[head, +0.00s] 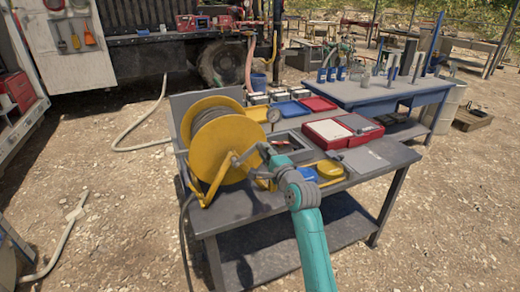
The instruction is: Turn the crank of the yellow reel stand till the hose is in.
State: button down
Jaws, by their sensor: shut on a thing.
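The yellow reel stand (222,148) stands on the left end of the grey workbench. Grey hose is wound on its drum between yellow flanges, and a dark hose (182,225) hangs from the reel's left side past the bench edge toward the ground. The crank (236,160) is on the reel's near right side. My teal arm reaches up from the bottom, and my gripper (264,153) is shut at the crank's handle end. The handle itself is mostly hidden by the gripper and wrist. The hose's free end is not in view.
The workbench (237,206) also holds a red case (325,132), a gauge (273,115), blue and red trays and a yellow round item (330,169), close to my wrist. A blue bench (385,93) stands behind right. Gravel ground around is mostly open.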

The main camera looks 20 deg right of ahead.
notch_tip(320, 180, down, 10)
jog(key=d+m, duration=0.1)
jog(key=m, duration=0.8)
jog(key=shift+r, duration=0.25)
jog(key=c, duration=0.9)
grip_release()
jog(key=shift+r, duration=0.1)
jog(key=s, duration=1.2)
